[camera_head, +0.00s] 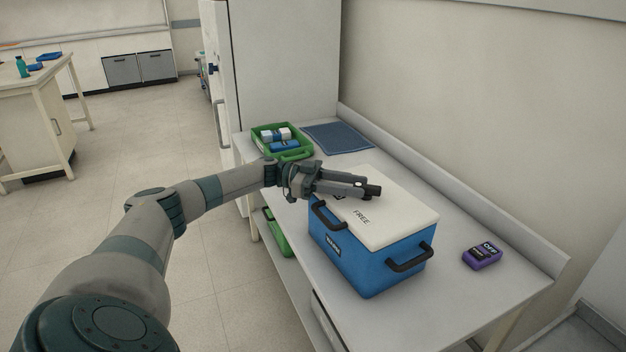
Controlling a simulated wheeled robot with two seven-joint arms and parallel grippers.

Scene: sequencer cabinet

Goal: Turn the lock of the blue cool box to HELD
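The blue cool box (365,262) stands on the bench with its white lid (405,215) shut. It has black handles, and the word FREE (361,216) is printed on the lid. My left gripper (371,190) reaches in from the left, low over the far left part of the lid. Its fingers lie close together, with dark tips; I cannot tell whether they hold anything. The lock itself is not clearly visible; the gripper covers that part of the lid. A dark mark beside the fingers is partly hidden. My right gripper is out of view.
A green tray (266,144) with blue and white items and a dark blue mat (337,138) lie at the bench's far end. A purple device (482,256) marked OFF lies right of the box. A raised edge and wall bound the bench's right side.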

